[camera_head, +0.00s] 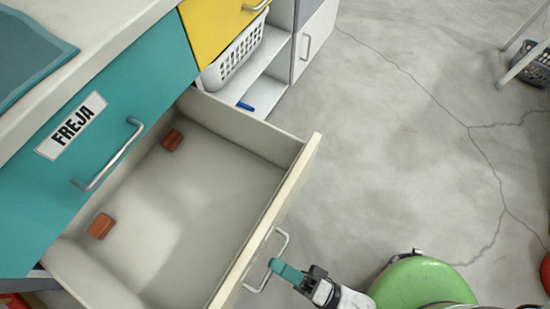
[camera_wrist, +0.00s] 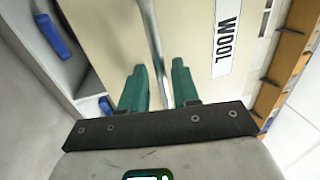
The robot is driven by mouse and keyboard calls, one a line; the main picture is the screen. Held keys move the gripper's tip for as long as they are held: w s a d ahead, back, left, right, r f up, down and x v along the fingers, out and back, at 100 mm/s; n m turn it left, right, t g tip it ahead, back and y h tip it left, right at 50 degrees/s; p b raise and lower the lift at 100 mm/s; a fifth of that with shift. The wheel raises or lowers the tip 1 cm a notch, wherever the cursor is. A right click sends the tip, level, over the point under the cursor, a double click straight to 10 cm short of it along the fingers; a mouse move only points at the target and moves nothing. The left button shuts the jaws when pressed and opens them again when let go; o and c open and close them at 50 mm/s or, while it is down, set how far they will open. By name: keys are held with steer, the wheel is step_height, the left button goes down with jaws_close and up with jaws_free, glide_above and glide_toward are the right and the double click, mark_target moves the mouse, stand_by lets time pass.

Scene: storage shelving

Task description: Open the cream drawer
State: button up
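The cream drawer (camera_head: 265,230) is pulled far out below the teal drawer, with its inside in view. Its front carries a metal bar handle (camera_head: 283,243) and, in the wrist view, a label reading WOOL (camera_wrist: 227,35). My gripper (camera_head: 284,270) is at the handle, on the outer side of the drawer front. In the wrist view, the two teal fingers (camera_wrist: 160,88) are apart on either side of the handle bar (camera_wrist: 155,45), with gaps showing. Two reddish-brown blocks, one nearer (camera_head: 101,226) and one farther (camera_head: 172,140), lie inside the drawer.
A teal drawer (camera_head: 135,105) labelled FREJA is shut above. A yellow drawer (camera_head: 215,25), a white basket (camera_head: 235,55) and a blue object (camera_head: 245,106) on a shelf are beside it. A green round seat (camera_head: 422,284) is near my arm. Open floor (camera_head: 400,130) lies to the right.

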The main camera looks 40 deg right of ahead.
steer(key=v, duration=0.9)
stand_by(0.3)
